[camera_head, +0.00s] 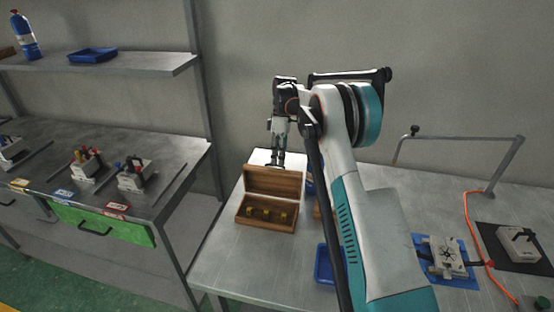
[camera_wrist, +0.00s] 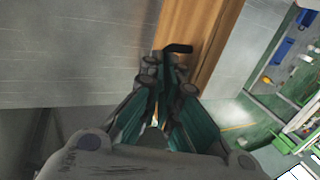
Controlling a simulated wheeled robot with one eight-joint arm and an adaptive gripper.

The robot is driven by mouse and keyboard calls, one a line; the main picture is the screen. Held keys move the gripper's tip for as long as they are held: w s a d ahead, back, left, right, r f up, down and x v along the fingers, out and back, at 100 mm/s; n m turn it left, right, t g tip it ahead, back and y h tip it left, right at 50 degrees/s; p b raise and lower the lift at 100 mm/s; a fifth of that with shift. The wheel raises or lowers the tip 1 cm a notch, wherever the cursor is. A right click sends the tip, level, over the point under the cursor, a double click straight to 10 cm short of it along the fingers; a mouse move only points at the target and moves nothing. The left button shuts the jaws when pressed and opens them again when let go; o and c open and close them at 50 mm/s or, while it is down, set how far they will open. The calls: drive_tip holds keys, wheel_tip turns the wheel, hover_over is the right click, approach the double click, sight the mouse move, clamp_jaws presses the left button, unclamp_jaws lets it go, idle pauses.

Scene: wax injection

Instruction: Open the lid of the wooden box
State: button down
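The wooden box (camera_head: 240,222) stands on the grey table in the head view, with several small yellowish pieces inside. Its lid (camera_head: 272,182) is raised at the back edge, roughly upright, so the inside shows. My gripper (camera_head: 277,162) points down at the lid's top edge, seemingly just behind it. In the wrist view my gripper's fingers (camera_wrist: 168,80) reach toward the brown wood of the box (camera_wrist: 205,35). A black hooked piece (camera_wrist: 178,48) lies at the fingertips against the wood. Whether the fingers grip it is unclear.
A blue tray (camera_head: 325,265) lies right of the box, partly behind my arm. A blue mat with a metal fixture (camera_head: 445,257) and a dark mat with a grey block (camera_head: 518,243) are at the right. A shelf bench (camera_head: 110,200) stands at the left.

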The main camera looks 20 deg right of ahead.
drive_tip(key=shift+w+d+f+g+y, duration=0.2)
drive_tip(key=shift+f+g, duration=0.1)
drive_tip(key=shift+f, duration=0.3)
drive_tip(key=shift+w+d+f+g+y, duration=0.1)
drive_tip(key=shift+w+d+f+g, duration=0.15)
drive_tip(key=shift+f, duration=0.3)
drive_tip(key=shift+s, duration=0.1)
drive_tip(key=shift+a, duration=0.1)
drive_tip(key=c, duration=1.7)
unclamp_jaws()
drive_tip(key=shift+f, duration=0.1)
drive_tip(key=shift+r, duration=0.4)
drive_tip(key=shift+v, duration=3.7)
